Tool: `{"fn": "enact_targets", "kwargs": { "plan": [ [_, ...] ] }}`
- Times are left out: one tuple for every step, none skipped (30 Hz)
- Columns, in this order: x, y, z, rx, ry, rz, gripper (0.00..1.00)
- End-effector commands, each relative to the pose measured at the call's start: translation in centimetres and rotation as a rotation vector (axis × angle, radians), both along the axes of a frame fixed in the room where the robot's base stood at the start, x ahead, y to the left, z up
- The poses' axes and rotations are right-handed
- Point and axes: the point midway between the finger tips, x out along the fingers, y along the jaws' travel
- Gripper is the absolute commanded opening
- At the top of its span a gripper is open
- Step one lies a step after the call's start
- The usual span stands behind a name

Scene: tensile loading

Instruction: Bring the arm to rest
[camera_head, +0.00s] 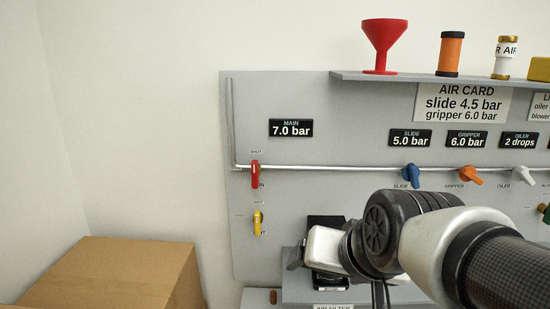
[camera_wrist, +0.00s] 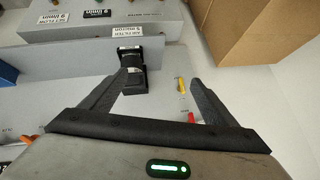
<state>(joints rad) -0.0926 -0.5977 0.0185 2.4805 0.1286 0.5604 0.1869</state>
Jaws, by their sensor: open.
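My gripper shows in the wrist view (camera_wrist: 158,82) with its two dark fingers spread apart and nothing between them. In the head view my arm comes in from the lower right, and its white and black wrist is in front of the lower part of the grey panel (camera_head: 330,115). The fingers are not clear in the head view. In the wrist view a black air filter block (camera_wrist: 133,80) lies beyond the left finger, apart from it as far as I can tell.
A red handle (camera_head: 255,174) and a yellow handle (camera_head: 258,222) are on the panel's left. Blue (camera_head: 411,175), orange (camera_head: 471,175) and white (camera_head: 522,175) knobs line the pipe. A shelf (camera_head: 400,77) holds a red funnel (camera_head: 382,45). A cardboard box (camera_head: 115,272) stands lower left.

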Motion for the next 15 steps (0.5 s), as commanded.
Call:
{"fn": "enact_targets", "kwargs": {
  "plan": [
    [-1.8,-1.5,-0.1,-0.054,0.033,0.018,0.81],
    [-2.9,-2.2,-0.3,-0.089,0.058,0.033,0.81],
    [-4.3,-3.2,-0.6,-0.131,0.092,0.051,0.81],
    [-5.4,-3.9,-0.8,-0.159,0.119,0.064,0.81],
    [-6.4,-4.6,-0.9,-0.188,0.143,0.076,0.81],
    [-7.9,-5.5,-1.2,-0.223,0.177,0.091,0.81],
    [-8.3,-5.7,0.0,-0.234,0.191,0.099,0.81],
    [-8.1,-5.5,1.4,-0.230,0.189,0.100,0.81],
    [-8.0,-5.5,2.4,-0.228,0.189,0.101,0.81],
    [-8.0,-5.5,3.1,-0.228,0.189,0.100,0.81],
    [-8.0,-5.5,3.9,-0.227,0.189,0.100,0.81],
    [-8.0,-5.4,4.9,-0.226,0.189,0.100,0.81],
    [-8.0,-5.4,5.8,-0.226,0.189,0.100,0.81],
    [-8.0,-5.4,6.6,-0.226,0.189,0.100,0.81],
    [-7.9,-5.4,7.9,-0.225,0.189,0.100,0.81]
  ]
}}
